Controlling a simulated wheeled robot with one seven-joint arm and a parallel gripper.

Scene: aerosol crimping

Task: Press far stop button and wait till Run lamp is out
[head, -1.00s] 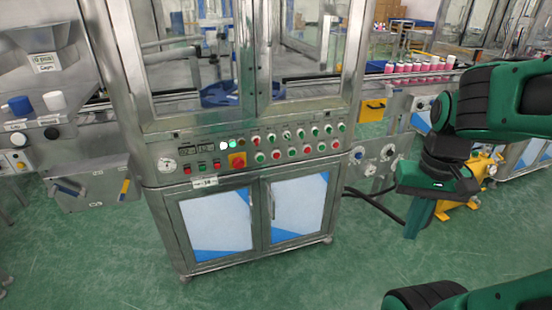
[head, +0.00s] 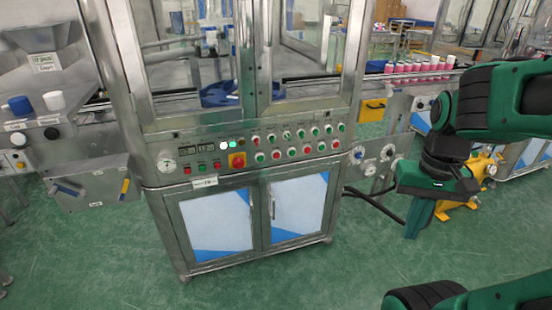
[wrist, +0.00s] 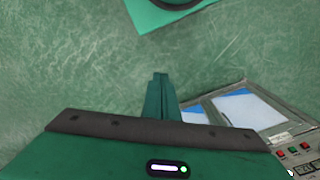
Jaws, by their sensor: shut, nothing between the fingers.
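The control panel (head: 215,160) runs across the front of the steel machine in the head view. It carries rows of red and green buttons (head: 305,142), and their labels are too small to read. I cannot tell which one is the far stop button. Two small lamps glow whitish-green (head: 228,145) left of centre; I cannot read which is the Run lamp. My gripper (head: 416,224) points down, right of the machine and apart from the panel. Its closed, empty fingers show in the wrist view (wrist: 160,80), where a panel corner with red buttons (wrist: 292,152) shows lower right.
A side plate with gauges (head: 372,160) and a dark hose (head: 378,207) lie between the machine and my arm. Green floor in front is clear.

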